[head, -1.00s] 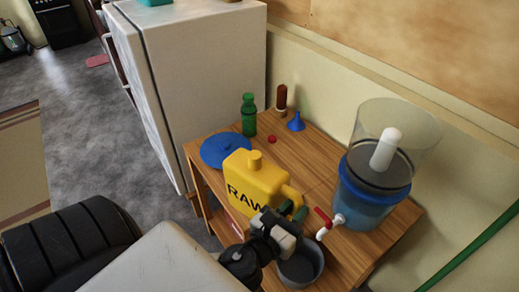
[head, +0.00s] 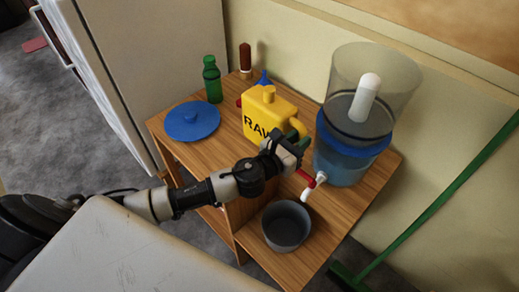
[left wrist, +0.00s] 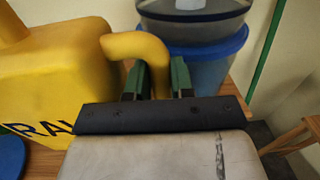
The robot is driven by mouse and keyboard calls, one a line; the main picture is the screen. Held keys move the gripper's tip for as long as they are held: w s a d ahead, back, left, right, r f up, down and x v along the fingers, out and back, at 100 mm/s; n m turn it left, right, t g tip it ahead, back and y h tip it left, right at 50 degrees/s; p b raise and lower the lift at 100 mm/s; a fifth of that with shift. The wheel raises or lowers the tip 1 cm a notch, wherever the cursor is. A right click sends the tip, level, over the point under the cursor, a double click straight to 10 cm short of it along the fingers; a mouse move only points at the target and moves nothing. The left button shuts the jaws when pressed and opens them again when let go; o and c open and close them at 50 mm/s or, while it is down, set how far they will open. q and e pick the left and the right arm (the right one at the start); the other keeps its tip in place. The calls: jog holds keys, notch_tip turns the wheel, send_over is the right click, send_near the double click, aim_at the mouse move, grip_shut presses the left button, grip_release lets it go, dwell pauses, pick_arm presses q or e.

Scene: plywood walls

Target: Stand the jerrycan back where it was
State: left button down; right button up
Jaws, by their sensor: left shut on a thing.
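The yellow jerrycan (head: 270,115) with "RAW" lettering is upright over the back middle of the wooden table (head: 222,200). I cannot tell whether its base touches the tabletop. My left gripper (head: 296,145) is shut on its handle, at the can's right side. In the left wrist view the jerrycan (left wrist: 60,75) fills the left, and its curved handle runs down between the green fingers of my left gripper (left wrist: 156,82). The lower part of the handle is hidden there. My right gripper is out of view.
A water dispenser (head: 352,165) with a red-and-white tap (head: 311,186) stands close right of the gripper. A grey pot (head: 286,226) is in front. A blue lid (head: 192,122), green bottle (head: 212,80), brown-topped bottle (head: 245,58) and blue funnel (head: 263,77) are left and behind.

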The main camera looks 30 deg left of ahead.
pick_arm(q)
jog(key=a+f+b, duration=0.1)
jog(key=a, duration=0.1)
jog(key=a+f+b, duration=0.1)
jog(key=a+f, duration=0.1)
jog(key=a, duration=0.1)
jog(key=w+a+f+b, duration=0.1)
jog(key=a+f, duration=0.1)
jog(key=a, duration=0.1)
jog(key=shift+a+f, duration=0.2)
jog(key=shift+f+b, duration=1.3)
jog(key=shift+f, duration=0.5)
jog(key=shift+f, duration=0.15)
jog(key=c, duration=1)
grip_release()
jog(key=shift+b+v, duration=1.75)
jog(key=shift+v, duration=4.25)
